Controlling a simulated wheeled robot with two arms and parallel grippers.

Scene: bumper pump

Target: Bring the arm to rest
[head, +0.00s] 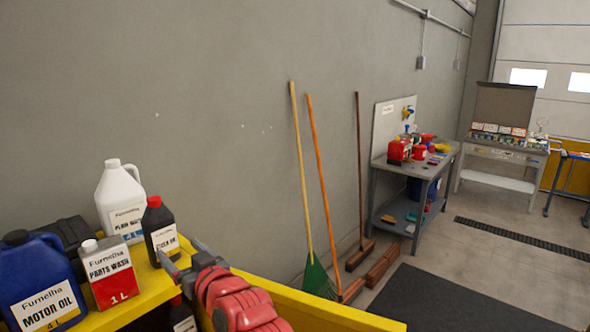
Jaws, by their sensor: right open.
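My right gripper (182,262) shows at the lower left, at the end of my red arm. It is open, with its grey fingers by the lower right side of a black bottle with a red cap (154,215). I cannot tell whether the fingers touch this bottle. Nothing shows held between them. My left gripper is not in view.
The yellow shelf (145,297) also holds a white jug (120,195), a red and white can (108,275) and a blue motor oil jug (40,280). Brooms (320,190) lean on the wall. A workbench (447,160) stands farther right. The floor between is mostly clear.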

